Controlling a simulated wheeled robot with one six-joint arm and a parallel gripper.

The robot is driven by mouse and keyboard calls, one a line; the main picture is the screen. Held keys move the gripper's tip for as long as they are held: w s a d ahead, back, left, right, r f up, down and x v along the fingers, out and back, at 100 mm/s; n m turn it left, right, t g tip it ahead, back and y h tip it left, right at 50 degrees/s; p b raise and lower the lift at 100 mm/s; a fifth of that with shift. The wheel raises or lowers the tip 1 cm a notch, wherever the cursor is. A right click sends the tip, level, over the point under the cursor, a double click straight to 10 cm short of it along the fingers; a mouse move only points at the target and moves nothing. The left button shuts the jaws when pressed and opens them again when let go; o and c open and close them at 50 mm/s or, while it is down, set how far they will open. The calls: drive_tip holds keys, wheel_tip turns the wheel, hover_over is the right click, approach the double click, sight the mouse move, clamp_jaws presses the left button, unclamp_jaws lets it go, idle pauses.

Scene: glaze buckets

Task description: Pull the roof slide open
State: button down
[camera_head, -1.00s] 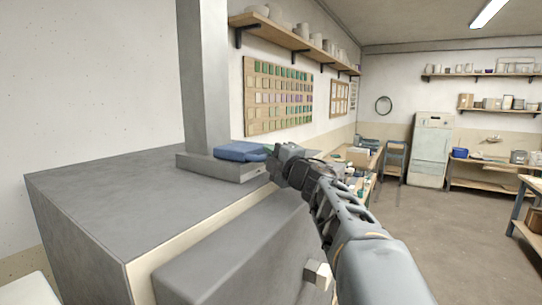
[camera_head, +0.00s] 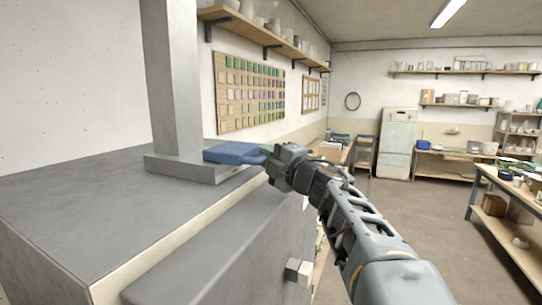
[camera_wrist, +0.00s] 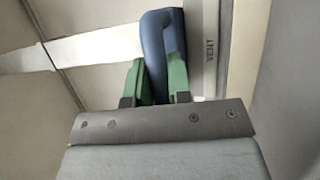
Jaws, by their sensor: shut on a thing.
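A blue handle (camera_head: 234,153), which I take to be the roof slide's, lies at the foot of the grey column on top of the grey kiln-like block. In the wrist view the rounded blue handle (camera_wrist: 154,45) stands between my green fingertips. My gripper (camera_head: 267,149) is shut on the handle, with the arm reaching in from the lower right. It also shows in the wrist view (camera_wrist: 157,82). How far the slide stands open cannot be told.
The grey column (camera_head: 177,80) rises from a flat base (camera_head: 190,172) left of the handle. A small pale block (camera_head: 298,271) juts from the front, close to my arm. A wall shelf (camera_head: 265,38) hangs behind. Open floor (camera_head: 415,235) lies to the right.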

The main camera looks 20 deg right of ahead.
drive_tip(key=c, duration=1.1)
unclamp_jaws()
drive_tip(key=shift+o, duration=0.2)
drive_tip(key=shift+s, duration=0.1)
drive_tip(key=b+v, duration=0.3)
drive_tip(key=v, duration=1)
drive_tip(key=shift+s+b, duration=0.3)
drive_tip(key=shift+b, duration=0.1)
